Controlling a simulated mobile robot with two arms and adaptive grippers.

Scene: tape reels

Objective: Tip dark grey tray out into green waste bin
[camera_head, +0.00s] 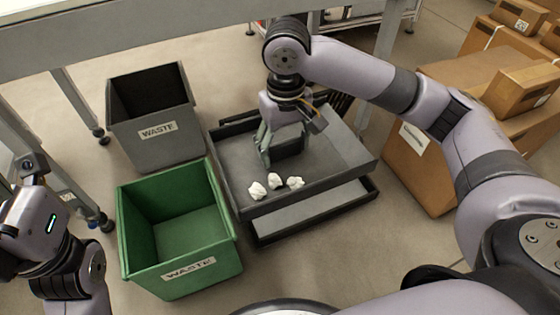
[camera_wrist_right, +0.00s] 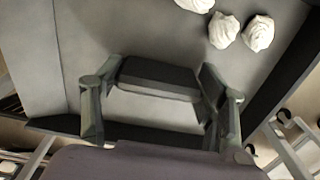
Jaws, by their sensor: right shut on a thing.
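The dark grey tray (camera_head: 335,152) is right of the green waste bin (camera_head: 180,281), above a second tray-like level. Several crumpled white pieces (camera_head: 257,190) lie in it near its front left edge; they also show in the right wrist view (camera_wrist_right: 223,30). My right gripper (camera_head: 268,150) reaches down into the tray. Its fingers stand either side of a dark block-like grip (camera_wrist_right: 157,78) in the tray, shut on it. The green bin stands upright with an open top and looks empty. My left gripper (camera_head: 30,168) is at the left edge; its fingers are unclear.
A dark grey waste bin (camera_head: 158,137) stands behind the green one. A lower tray (camera_head: 312,208) shows under the dark grey tray. Cardboard boxes (camera_head: 420,165) are stacked at the right. A table (camera_head: 150,35) crosses the back. Some floor is clear in front.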

